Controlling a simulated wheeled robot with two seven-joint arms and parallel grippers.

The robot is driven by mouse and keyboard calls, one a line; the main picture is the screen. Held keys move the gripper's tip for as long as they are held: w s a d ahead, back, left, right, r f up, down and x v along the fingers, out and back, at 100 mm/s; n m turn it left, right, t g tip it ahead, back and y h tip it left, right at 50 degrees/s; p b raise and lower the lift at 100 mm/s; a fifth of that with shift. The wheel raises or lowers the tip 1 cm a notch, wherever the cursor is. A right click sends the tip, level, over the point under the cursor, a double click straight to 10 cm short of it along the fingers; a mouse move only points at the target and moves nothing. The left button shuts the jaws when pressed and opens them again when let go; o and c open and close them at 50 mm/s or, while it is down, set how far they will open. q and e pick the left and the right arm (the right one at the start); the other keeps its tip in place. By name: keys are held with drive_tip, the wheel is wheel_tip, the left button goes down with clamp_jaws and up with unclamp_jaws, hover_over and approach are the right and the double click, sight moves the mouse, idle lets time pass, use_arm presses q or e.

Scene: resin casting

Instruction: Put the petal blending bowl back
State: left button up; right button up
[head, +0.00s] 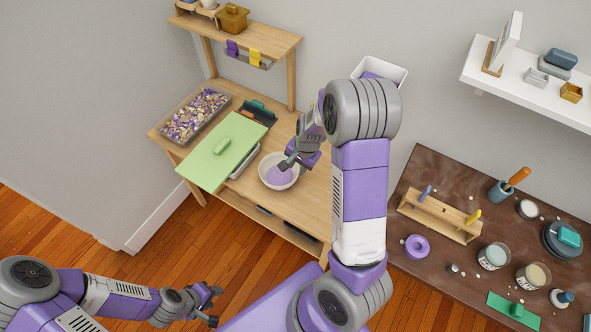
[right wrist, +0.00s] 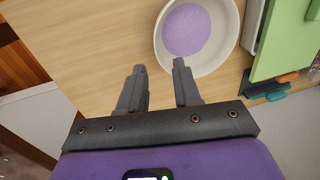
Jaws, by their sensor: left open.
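The petal blending bowl (head: 280,187) is a round white bowl with purple material inside, standing on the wooden bench (head: 310,205). My right gripper (head: 292,166) is at the bowl's upper right edge in the head view. In the right wrist view the bowl (right wrist: 222,58) lies just beyond the fingertips of my right gripper (right wrist: 159,66). Its fingers are apart with nothing clamped between them; the right-hand finger overlaps the rim in the picture. I cannot tell whether it touches. My left gripper (head: 214,305) is open and empty, low over the floor, away from the bench.
A green board (head: 220,150) lies left of the bowl, beside a tray of petals (head: 163,133). A shelf (head: 270,45) stands over the bench's back. A dark table (head: 440,250) with cups and a purple ring is at right. Bare bench surrounds the bowl's front.

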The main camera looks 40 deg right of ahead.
drive_tip(key=s+a+f+n+y, duration=0.1)
drive_tip(key=s+a+f+n, duration=0.2)
drive_tip(key=a, duration=0.4)
drive_tip(key=s+a+f+n+g+y, duration=0.1)
drive_tip(key=s+a+f+n, duration=0.3)
drive_tip(key=s+a+f, duration=0.2)
drive_tip(key=s+a+f+n+y, duration=0.1)
drive_tip(key=s+a+f+n, duration=0.2)
drive_tip(key=a, duration=0.7)
wheel_tip(320, 180, down, 2)
drive_tip(key=s, duration=0.2)
drive_tip(key=shift+s+a+n+p, duration=0.15)
drive_tip(key=shift+s+n+p, duration=0.2)
drive_tip(key=shift+n, duration=0.05)
